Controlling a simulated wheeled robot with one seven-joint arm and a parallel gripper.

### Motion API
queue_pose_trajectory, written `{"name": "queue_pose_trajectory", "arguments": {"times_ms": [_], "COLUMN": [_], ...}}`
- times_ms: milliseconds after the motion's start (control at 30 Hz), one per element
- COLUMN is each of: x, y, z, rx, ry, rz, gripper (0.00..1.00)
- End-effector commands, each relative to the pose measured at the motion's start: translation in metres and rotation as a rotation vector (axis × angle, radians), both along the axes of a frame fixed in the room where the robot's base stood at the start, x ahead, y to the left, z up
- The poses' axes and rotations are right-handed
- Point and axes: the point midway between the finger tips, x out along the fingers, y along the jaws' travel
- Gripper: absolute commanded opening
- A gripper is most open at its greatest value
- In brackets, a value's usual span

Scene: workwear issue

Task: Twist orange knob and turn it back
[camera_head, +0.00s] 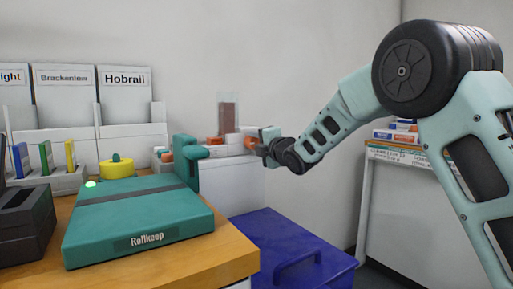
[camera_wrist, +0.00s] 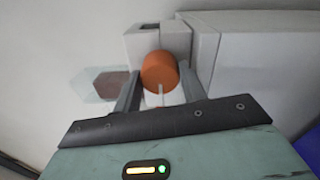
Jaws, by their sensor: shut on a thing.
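The orange knob (camera_wrist: 160,72) sticks out from a pale grey block-shaped housing (camera_wrist: 143,42) in the wrist view. My gripper (camera_wrist: 158,88) has one finger on each side of the knob and is shut on it. In the head view my gripper (camera_head: 262,146) reaches in from the right to the knob (camera_head: 250,143), which is mostly hidden by the fingers. A thin pale line shows on the knob's lower face in the wrist view.
A teal box marked Rollkeep (camera_head: 140,225) lies on the wooden table (camera_head: 235,262). A blue lidded bin (camera_head: 285,250) stands below the housing. A clear container with brown contents (camera_head: 228,112) rises behind the knob. A shelf with boxes (camera_head: 400,152) is at the right.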

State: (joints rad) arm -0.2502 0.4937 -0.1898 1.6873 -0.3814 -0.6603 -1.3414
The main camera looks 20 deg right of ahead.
Motion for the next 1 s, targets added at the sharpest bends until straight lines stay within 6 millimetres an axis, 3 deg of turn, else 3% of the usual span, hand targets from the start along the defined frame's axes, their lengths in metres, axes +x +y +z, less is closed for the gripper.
{"name": "queue_pose_trajectory", "arguments": {"times_ms": [333, 367, 433, 833, 1000], "x": [-0.0001, -0.0001, -0.0001, 0.0001, 0.0001], "y": [0.0003, 0.0003, 0.0003, -0.0004, -0.0004], "z": [-0.0008, -0.0008, -0.0008, -0.0018, 0.0012], "rx": [-0.005, -0.005, -0.005, 0.007, 0.095], "ry": [0.0, 0.0, 0.0, 0.008, 0.041], "rz": [0.001, 0.001, 0.001, -0.001, -0.002], "gripper": [0.18, 0.44, 0.63, 0.63, 0.63]}}
